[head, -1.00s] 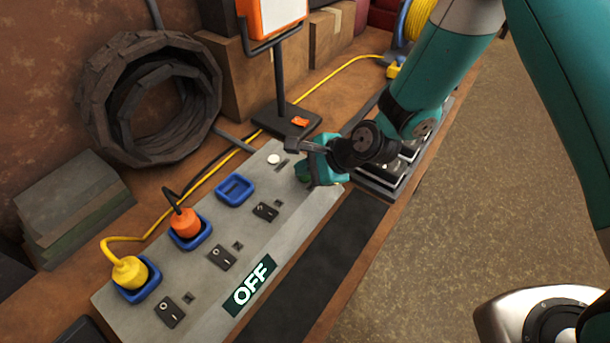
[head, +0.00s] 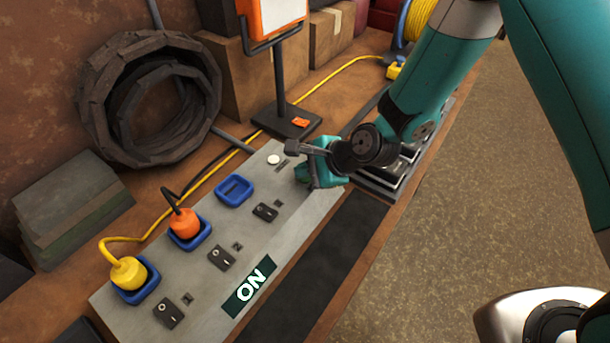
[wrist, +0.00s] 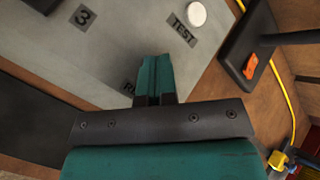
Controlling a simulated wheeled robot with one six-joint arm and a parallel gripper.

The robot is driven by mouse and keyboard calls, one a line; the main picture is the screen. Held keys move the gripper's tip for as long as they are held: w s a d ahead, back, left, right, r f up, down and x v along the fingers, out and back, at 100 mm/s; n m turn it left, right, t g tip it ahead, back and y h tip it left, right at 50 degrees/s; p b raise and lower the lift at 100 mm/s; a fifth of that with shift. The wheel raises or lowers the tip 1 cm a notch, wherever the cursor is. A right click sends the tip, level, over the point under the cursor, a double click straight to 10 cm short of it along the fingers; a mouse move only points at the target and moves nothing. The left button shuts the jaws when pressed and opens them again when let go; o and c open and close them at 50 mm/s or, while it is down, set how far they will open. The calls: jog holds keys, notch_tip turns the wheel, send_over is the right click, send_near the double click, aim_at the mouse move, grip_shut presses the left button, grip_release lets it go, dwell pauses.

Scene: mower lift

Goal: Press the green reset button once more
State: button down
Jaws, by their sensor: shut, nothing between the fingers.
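The grey control panel (head: 215,265) lies on the bench, and its display (head: 249,287) reads "ON". My gripper (head: 308,183) is shut and empty, fingers pointing down at the panel's far right end. In the wrist view its fingertips (wrist: 155,60) are together beside a label (wrist: 128,87) starting with "R", the rest of which is covered. The green reset button cannot be made out; the gripper hides that spot. Whether the fingers touch it I cannot tell. A white round button (head: 273,159) is left of the gripper, by the "TEST" label (wrist: 182,30) in the wrist view.
An orange plug (head: 185,224) and a yellow plug (head: 128,272) sit in blue sockets; a third socket (head: 234,190) is empty. Rocker switches (head: 222,258) line the panel. A lamp stand (head: 288,122) stands close behind the gripper. A yellow cable (head: 230,160) runs behind the panel.

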aim_at(305, 179)
jog(key=shift+r+p, duration=0.75)
jog(key=shift+r+p, duration=2.15)
jog(key=shift+r, duration=0.4)
jog(key=shift+r, duration=0.15)
jog(key=s+d+r+n+g+h+b, duration=0.1)
jog(key=s+d+r+n+g+h, duration=0.1)
jog(key=s+d+r+n, duration=0.4)
jog(key=s+d+r+n+g+h+b, duration=0.1)
jog(key=s+d+r+n, duration=0.6)
jog(key=s+r+n, duration=0.7)
jog(key=shift+s+d+r+n+g+h+b, duration=0.2)
jog(key=shift+s+n+g+h+b, duration=0.1)
jog(key=shift+s+n+g+h, duration=0.35)
